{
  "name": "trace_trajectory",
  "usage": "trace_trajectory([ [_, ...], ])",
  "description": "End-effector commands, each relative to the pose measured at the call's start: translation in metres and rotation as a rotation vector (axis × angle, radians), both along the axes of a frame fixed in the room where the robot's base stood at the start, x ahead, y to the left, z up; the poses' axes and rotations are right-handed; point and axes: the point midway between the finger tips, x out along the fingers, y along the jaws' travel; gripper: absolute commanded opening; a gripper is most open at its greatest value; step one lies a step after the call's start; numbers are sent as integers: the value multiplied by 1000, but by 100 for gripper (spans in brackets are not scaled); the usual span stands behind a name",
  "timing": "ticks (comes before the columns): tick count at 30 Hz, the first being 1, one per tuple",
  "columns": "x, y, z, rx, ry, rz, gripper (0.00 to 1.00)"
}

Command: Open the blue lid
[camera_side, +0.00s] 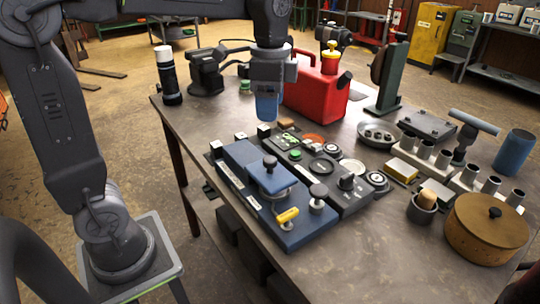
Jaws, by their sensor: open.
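The blue lid (245,162) is a flat panel on the left part of a dark control board on the workbench. It lies flat and looks shut. A black knob (270,161) stands up on its right part. My gripper (266,117) points down above and behind the board, at the top centre of the view. It is apart from the lid and the knob. Its blue fingers overlap in this view, so the gap between them does not show. Nothing is seen held in it.
A red fuel can (312,92) stands behind my gripper. The front bench top (370,255) is clear.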

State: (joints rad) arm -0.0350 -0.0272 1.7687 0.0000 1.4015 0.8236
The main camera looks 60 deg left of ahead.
Motion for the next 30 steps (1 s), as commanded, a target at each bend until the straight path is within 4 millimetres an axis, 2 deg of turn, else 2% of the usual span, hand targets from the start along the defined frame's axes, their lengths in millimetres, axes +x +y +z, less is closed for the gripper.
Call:
trace_trajectory([
  [12, -1, 0, -82, 0, 3, 4, 58],
  [18, -1, 0, -113, 0, 1, 4, 58],
  [24, -1, 0, -126, 0, -3, 5, 58],
  [30, -1, 0, -127, 1, -4, 5, 58],
])
